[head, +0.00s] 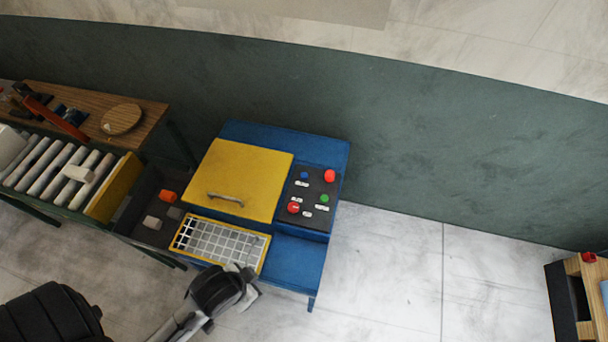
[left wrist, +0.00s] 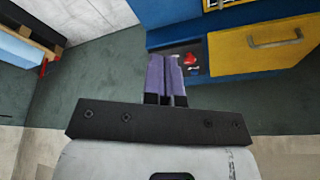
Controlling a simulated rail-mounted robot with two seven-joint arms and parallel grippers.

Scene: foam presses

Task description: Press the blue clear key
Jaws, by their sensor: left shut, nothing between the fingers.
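The blue clear key (head: 304,175) is a small button at the upper left of the dark control panel (head: 316,188) on the blue machine. A white label sits just below it. My left gripper (head: 248,277) is in front of the machine, by the near edge of the white grid, apart from the panel. In the left wrist view its fingers (left wrist: 166,72) are shut and empty, and part of the panel with a red button (left wrist: 190,59) shows beyond them. The blue key cannot be made out there. My right gripper is not in view.
Other panel buttons are a red one (head: 330,176), a green one (head: 324,198) and a lower red one (head: 293,208). A yellow lid (head: 240,175) with a handle lies left of the panel. A wooden table (head: 150,112) stands at left.

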